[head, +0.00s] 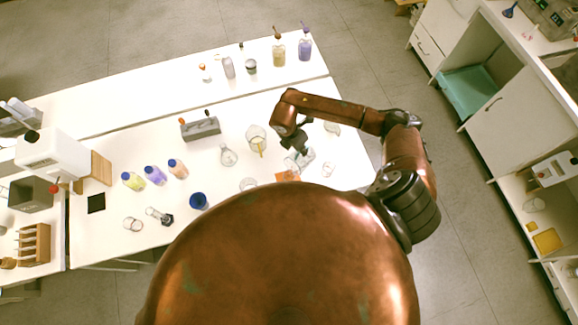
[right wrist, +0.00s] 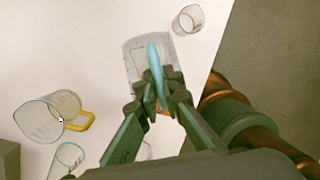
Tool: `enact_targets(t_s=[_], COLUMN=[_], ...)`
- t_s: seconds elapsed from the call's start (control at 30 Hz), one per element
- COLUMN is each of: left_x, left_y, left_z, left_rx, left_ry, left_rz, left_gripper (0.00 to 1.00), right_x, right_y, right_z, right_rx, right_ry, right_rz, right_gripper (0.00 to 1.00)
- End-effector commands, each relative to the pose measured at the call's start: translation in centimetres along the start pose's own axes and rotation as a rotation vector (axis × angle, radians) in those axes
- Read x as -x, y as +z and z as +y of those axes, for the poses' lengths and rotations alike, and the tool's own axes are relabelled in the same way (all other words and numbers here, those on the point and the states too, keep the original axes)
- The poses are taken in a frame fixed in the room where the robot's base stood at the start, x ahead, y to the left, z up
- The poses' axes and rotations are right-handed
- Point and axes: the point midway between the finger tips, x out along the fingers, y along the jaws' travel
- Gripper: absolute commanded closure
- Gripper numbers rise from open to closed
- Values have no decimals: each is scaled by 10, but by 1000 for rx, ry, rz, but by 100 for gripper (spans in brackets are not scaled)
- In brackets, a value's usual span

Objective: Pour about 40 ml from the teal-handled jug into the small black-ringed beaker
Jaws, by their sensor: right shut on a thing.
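The clear teal-handled jug (right wrist: 133,58) is held by its teal handle (right wrist: 155,65) between the fingers of my right gripper (right wrist: 153,88). In the head view the jug (head: 304,158) shows near the right gripper (head: 297,147), over the right part of the table. I cannot tell its tilt or fill level. A small clear beaker (right wrist: 188,19) stands apart from the jug near the table edge; it also shows in the head view (head: 328,168). Its ring looks dark, but the colour is unclear. My left gripper is not in view.
A yellow-handled jug (head: 257,140) and a flask (head: 228,155) stand left of my right gripper. An orange patch (head: 287,176) lies close below it. A grey block (head: 200,129), a blue cup (head: 199,201) and several bottles are farther left. The table's right edge is near.

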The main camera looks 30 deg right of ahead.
Motion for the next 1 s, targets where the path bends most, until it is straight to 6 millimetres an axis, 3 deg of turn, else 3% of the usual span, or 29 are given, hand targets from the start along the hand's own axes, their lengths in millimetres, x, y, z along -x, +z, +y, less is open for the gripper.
enact_targets(t_s=[0.83, 0.93, 1.0], left_x=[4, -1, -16], left_y=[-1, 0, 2], left_z=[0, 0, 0], left_rx=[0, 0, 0], left_ry=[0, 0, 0], left_rz=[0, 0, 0], left_gripper=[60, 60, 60], right_x=[4, -2, -17], right_y=[-5, 4, 16], right_z=[0, -1, -1], right_rx=[-7, -8, 2], right_ry=[-3, -1, 5], right_rz=[-44, -6, 85], right_gripper=[100, 100, 100])
